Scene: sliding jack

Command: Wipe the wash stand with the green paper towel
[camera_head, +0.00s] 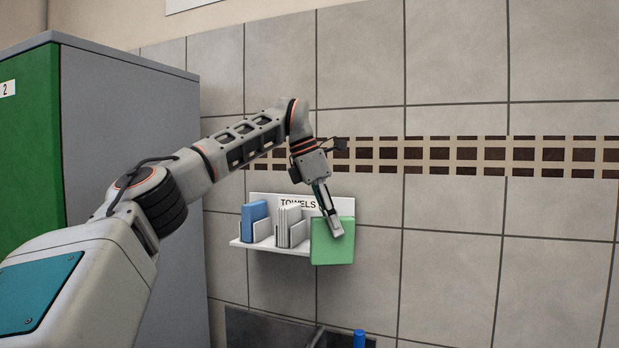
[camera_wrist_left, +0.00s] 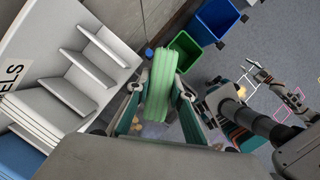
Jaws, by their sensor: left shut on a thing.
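The green paper towel (camera_head: 330,252) hangs in front of the right end of the towel shelf in the head view. My left gripper (camera_head: 335,229) comes down on it from above and is shut on it. In the left wrist view the green towel (camera_wrist_left: 160,82) is between the two fingers of my left gripper (camera_wrist_left: 160,92), clear of the shelf's dividers. Only the dark top part of what looks like the wash stand (camera_head: 268,328) shows at the bottom of the head view.
The white towel shelf (camera_head: 272,246) on the tiled wall holds blue towels (camera_head: 254,222) and white towels (camera_head: 290,226). A grey and green cabinet (camera_head: 130,110) stands at left. A blue object (camera_head: 359,339) is at the bottom. Green (camera_wrist_left: 184,52) and blue (camera_wrist_left: 213,20) bins stand on the floor.

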